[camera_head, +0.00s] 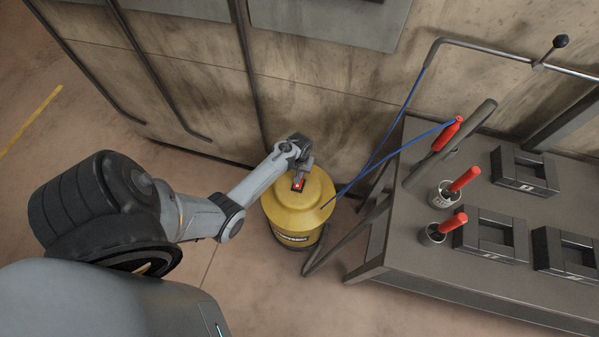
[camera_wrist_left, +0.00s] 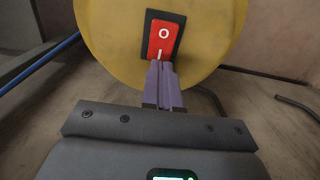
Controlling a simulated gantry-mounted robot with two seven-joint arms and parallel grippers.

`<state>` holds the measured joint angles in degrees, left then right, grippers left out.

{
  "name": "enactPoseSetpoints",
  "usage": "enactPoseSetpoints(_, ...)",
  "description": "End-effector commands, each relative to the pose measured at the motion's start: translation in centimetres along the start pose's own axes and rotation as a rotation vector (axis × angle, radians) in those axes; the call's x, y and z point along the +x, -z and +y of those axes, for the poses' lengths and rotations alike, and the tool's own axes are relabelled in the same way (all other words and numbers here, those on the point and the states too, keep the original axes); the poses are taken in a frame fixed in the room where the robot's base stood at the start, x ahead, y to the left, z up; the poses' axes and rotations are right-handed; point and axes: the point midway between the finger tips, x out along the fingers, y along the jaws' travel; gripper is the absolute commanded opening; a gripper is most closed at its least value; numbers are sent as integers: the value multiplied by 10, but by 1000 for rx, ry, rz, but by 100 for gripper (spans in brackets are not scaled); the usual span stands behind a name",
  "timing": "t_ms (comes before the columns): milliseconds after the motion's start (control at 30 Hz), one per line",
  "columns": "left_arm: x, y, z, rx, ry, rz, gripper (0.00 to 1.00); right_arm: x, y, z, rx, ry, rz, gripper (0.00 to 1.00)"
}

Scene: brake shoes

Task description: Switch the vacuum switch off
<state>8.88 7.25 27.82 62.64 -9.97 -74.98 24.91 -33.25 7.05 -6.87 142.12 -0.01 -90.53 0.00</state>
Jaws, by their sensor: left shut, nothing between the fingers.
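A red rocker switch (camera_wrist_left: 162,42) in a black frame, marked O and I, sits on top of the yellow vacuum (camera_wrist_left: 110,45). In the head view the vacuum (camera_head: 283,218) stands on the floor beside the table, and the switch (camera_head: 298,184) shows just below my left gripper (camera_head: 303,169). In the left wrist view the left gripper's purple fingertips (camera_wrist_left: 162,68) are shut together with nothing between them. They are at the I end of the switch and cover its lower edge. I cannot tell whether they touch it. My right gripper is not in view.
A dark metal table (camera_head: 450,278) stands to the right, with black blocks (camera_head: 490,236) and two cups with red-handled tools. A blue hose (camera_head: 385,160) runs from the vacuum side toward the table. A wall is behind; floor in front is clear.

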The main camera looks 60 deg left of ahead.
Motion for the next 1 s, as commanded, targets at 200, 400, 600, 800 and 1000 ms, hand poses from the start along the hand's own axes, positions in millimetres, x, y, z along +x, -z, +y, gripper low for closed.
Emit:
enactPoseSetpoints(200,-18,2,1,1,0,1,0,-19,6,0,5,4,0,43)
enactPoseSetpoints(400,-45,3,2,2,0,0,0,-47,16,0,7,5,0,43)
enactPoseSetpoints(600,-82,9,2,3,-1,3,0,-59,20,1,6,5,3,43)
enactPoseSetpoints(800,-114,14,2,3,-1,2,0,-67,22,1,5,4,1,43)
enactPoseSetpoints(1000,-133,16,2,3,-1,1,0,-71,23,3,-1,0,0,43)
